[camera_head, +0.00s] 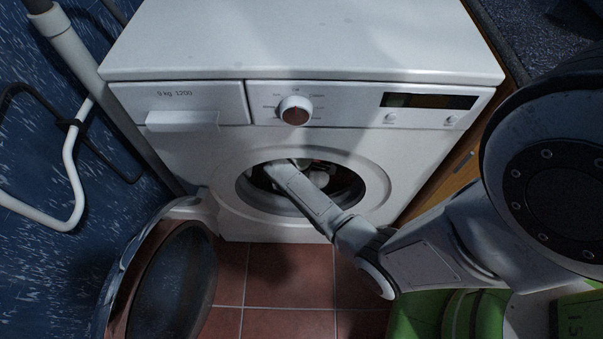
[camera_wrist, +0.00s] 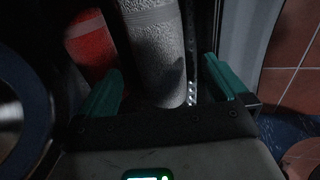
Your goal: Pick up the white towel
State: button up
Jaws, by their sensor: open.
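In the wrist view, the white towel (camera_wrist: 160,55) looks rolled and stands beyond my gripper, its near end dark in shadow. My gripper (camera_wrist: 163,80) is open, with one green finger to the left of the towel and one to the right. The towel's near end lies in the gap between the fingers; I cannot tell whether either finger touches it. In the head view, my arm reaches through the open door of the washing machine (camera_head: 420,160), and my fingertips are hidden inside the drum. Some white cloth (camera_head: 320,178) shows there beside my arm.
A red rolled towel (camera_wrist: 90,45) lies left of the white one in the wrist view. The round door (camera_head: 170,280) hangs open at the lower left. White pipes (camera_head: 75,170) run along the left wall. A green object (camera_head: 420,315) stands at the lower right.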

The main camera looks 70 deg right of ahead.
jog(key=shift+w+d+f, duration=0.1)
jog(key=shift+d, duration=0.15)
jog(key=shift+b+x, duration=2.4)
jog(key=shift+x, duration=1.3)
jog(key=shift+a, duration=0.1)
jog(key=c, duration=0.8)
